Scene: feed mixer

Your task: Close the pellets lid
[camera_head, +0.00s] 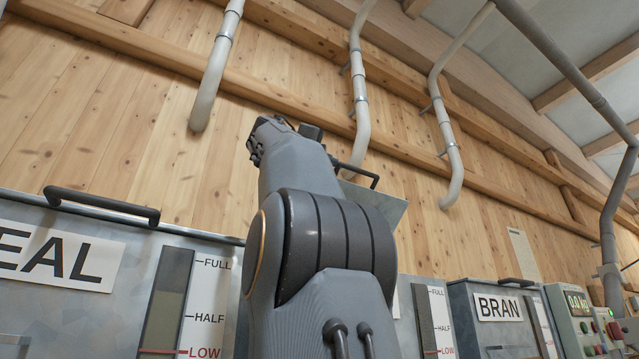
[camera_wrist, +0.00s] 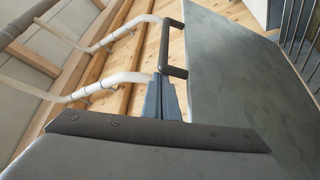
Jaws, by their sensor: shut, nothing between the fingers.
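The raised lid (camera_head: 389,206) is a grey metal panel standing open behind my arm in the head view, partly hidden by it. Its dark bar handle (camera_head: 360,174) shows at the lid's upper edge. In the wrist view the lid (camera_wrist: 235,85) fills the right side, with the handle (camera_wrist: 174,48) at its left edge. My gripper (camera_wrist: 161,82) is shut and empty, its fingertips close to the lower end of the handle; I cannot tell whether they touch. My arm covers most of the bin under this lid, and no pellets label is visible.
The meal bin (camera_head: 130,285) on the left and the bran bin (camera_head: 500,320) on the right have their lids down. A control box (camera_head: 577,325) stands at the far right. White pipes (camera_head: 360,90) hang from the wooden wall above the bins.

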